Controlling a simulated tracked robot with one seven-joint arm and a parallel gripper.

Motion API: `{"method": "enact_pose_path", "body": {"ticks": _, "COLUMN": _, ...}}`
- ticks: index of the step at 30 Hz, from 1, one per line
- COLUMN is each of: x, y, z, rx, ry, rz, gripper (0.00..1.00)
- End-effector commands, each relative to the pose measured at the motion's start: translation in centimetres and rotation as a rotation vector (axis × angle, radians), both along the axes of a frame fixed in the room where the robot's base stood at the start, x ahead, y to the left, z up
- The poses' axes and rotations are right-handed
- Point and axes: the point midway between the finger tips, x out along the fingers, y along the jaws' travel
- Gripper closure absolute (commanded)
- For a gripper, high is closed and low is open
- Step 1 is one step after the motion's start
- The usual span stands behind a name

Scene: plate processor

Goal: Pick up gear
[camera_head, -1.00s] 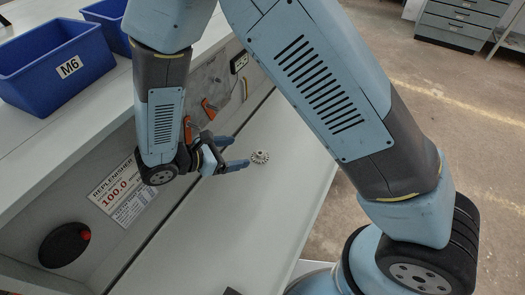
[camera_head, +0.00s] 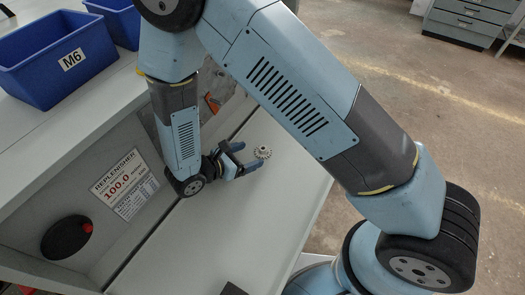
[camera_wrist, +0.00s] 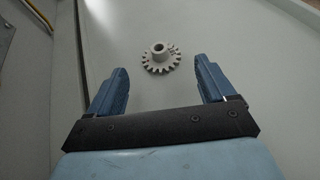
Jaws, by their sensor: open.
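The gear (camera_head: 263,152) is a small light-grey toothed wheel with a raised hub, lying flat on the white work surface. In the wrist view the gear (camera_wrist: 161,58) sits just beyond the fingertips, about midway between them. My gripper (camera_head: 248,156) is open and empty, low over the surface, with its blue fingers pointing toward the gear. In the wrist view my gripper (camera_wrist: 160,72) shows both fingers spread wider than the gear. The fingers do not touch the gear.
A blue bin marked M6 (camera_head: 60,62) stands on the upper ledge at the left. Below it are the REPLENISHER label (camera_head: 125,184) and a round black recess with a red knob (camera_head: 67,237). A dark object (camera_head: 233,289) lies at the bottom edge. The surface around the gear is clear.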

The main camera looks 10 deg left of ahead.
Motion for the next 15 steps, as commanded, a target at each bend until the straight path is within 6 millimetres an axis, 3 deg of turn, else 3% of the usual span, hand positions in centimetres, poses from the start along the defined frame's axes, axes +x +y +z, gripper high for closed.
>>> {"method": "enact_pose_path", "body": {"ticks": 8, "x": 1.0, "y": -1.0, "z": -0.3, "rx": -0.001, "ry": -0.001, "rz": -0.002, "gripper": 0.17}}
{"method": "enact_pose_path", "body": {"ticks": 15, "x": 3.3, "y": -3.1, "z": -1.2, "rx": -0.002, "ry": 0.001, "rz": -0.002, "gripper": 0.17}}
